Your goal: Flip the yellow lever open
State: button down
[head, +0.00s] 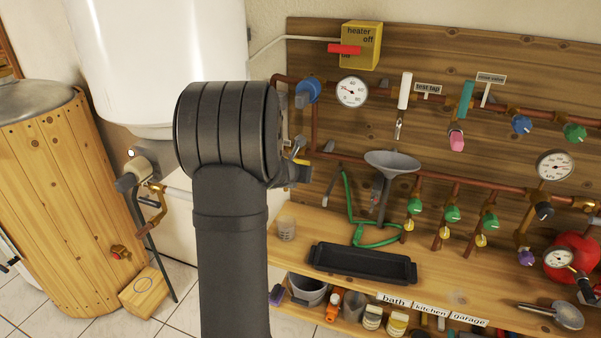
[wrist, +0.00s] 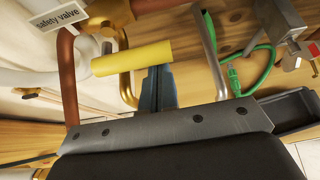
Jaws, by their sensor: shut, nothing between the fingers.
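The yellow lever (wrist: 132,58) is a thick yellow cylinder in the wrist view, slightly tilted, its right end higher. It sits beside a copper pipe, near a white label reading "safety valve" (wrist: 58,17). My gripper (wrist: 158,72) is shut and empty, with its fingertips just below the right part of the lever. I cannot tell whether they touch it.
A grey funnel (head: 392,162) and a green hose (head: 376,236) are right of my arm. A black tray (head: 362,263) lies on the wooden shelf. Copper pipes with gauges and coloured taps cross the board. A white tank (head: 155,60) stands behind my arm.

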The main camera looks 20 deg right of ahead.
jog(key=shift+r+n+h, duration=0.3)
dwell(0.4)
notch_tip(320, 180, up, 3)
jog(key=n+g+h, duration=0.2)
jog(key=n, duration=0.1)
jog(key=shift+w+a+f+h, duration=0.15)
jog(key=shift+f+h, duration=0.05)
jog(key=shift+h, duration=0.2)
jog(key=shift+w+a+r+n+g+h, duration=0.3)
jog(key=shift+r+n+h, duration=0.1)
jog(key=shift+n+h, duration=0.35)
jog(key=shift+w+a+r+n+g+h, duration=0.25)
jog(key=shift+r+n+h, duration=0.25)
jog(key=shift+n, duration=0.5)
jog(key=shift+w+a+r+n+g+h, duration=0.2)
jog(key=shift+r+n+g+h, duration=0.15)
jog(key=shift+n+h, duration=0.4)
jog(key=shift+s, duration=0.1)
send_near(305, 162)
jog(key=s+r, duration=0.1)
jog(key=s+a+r, duration=0.1)
jog(key=shift+s+a+r, duration=0.35)
